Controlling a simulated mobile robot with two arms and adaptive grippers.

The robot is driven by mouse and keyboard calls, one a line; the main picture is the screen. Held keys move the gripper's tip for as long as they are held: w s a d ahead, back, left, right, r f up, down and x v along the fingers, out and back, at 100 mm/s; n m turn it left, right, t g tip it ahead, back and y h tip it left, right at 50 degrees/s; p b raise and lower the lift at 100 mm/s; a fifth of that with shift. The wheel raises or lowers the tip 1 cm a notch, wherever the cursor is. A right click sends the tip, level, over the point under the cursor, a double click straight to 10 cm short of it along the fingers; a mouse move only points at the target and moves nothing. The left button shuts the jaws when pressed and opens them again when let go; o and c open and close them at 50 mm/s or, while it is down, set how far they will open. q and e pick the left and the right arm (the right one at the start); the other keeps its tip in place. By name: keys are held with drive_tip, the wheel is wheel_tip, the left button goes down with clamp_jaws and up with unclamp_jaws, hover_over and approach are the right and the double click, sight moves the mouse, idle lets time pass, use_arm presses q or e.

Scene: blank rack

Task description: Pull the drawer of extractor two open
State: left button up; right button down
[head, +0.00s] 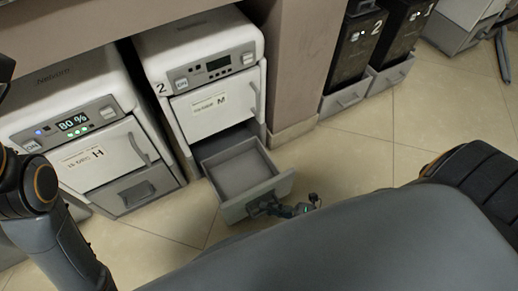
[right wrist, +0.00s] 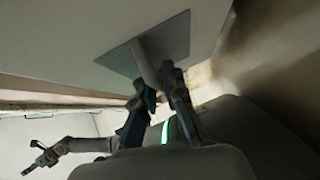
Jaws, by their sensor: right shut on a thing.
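Extractor two (head: 203,60) is a white cabinet with a "2" on its side, a dark display and a closed upper door. Its grey drawer (head: 258,189) below stands open, pulled well out, and looks empty inside. My right gripper (head: 268,208) is at the drawer's front. In the right wrist view its fingers (right wrist: 160,88) are shut on the drawer's handle (right wrist: 146,62), in front of the drawer's grey front panel. My left arm comes in at the left of the head view without its gripper; a small gripper (right wrist: 39,160), apparently my left, shows far off in the right wrist view.
A similar extractor (head: 70,110) with a lit "80 %" display stands on the left, its grey drawer (head: 136,194) closed. Dark units (head: 356,45) stand at the back right beyond a brown pillar (head: 302,60). Tiled floor (head: 350,160) is clear right of the open drawer.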

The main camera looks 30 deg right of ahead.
drive_tip(key=shift+s, duration=1.15)
drive_tip(key=c, duration=1.7)
unclamp_jaws()
drive_tip(key=shift+d, duration=0.15)
drive_tip(key=v, duration=1.2)
